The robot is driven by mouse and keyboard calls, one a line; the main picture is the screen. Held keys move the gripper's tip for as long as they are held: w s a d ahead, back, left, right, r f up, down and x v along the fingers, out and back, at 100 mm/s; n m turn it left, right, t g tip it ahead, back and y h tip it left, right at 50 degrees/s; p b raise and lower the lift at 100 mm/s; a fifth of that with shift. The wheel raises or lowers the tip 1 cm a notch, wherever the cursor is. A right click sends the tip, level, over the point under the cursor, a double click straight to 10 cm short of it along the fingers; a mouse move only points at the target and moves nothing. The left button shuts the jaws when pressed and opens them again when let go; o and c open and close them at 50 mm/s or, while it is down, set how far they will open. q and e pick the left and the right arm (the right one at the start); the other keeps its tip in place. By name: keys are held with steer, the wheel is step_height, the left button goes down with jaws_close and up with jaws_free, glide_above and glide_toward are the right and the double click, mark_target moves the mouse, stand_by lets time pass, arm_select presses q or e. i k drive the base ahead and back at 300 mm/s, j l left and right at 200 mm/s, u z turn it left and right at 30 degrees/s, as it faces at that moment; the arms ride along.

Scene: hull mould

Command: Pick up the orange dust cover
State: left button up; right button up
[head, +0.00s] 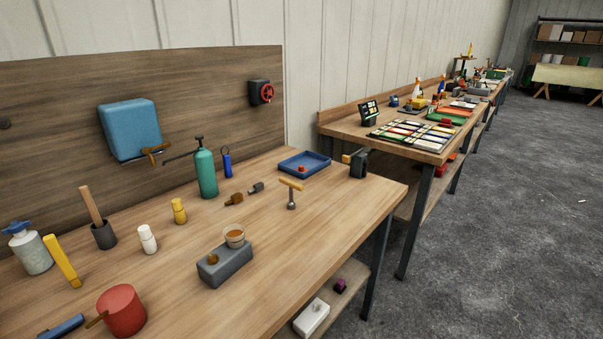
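I cannot pick out the orange dust cover with certainty in the head view. Small orange pieces on the farther bench are too small to identify. Neither my left nor my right gripper shows in this view.
The near wooden bench (345,205) holds a grey block (225,265) with a small cup, a red pot (121,310), a green pump bottle (206,172) and several small tools. A farther bench (345,128) carries many small items. Grey floor (510,230) is open at right.

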mark_target(300, 168)
steer(key=i+l, duration=0.15)
steer(key=l, duration=0.2)
steer(key=i+l+u, duration=0.1)
steer(key=l, duration=0.3)
steer(key=i+l, duration=0.15)
steer(key=l, duration=0.25)
steer(key=i+l+u, duration=0.15)
steer(key=l, duration=0.2)
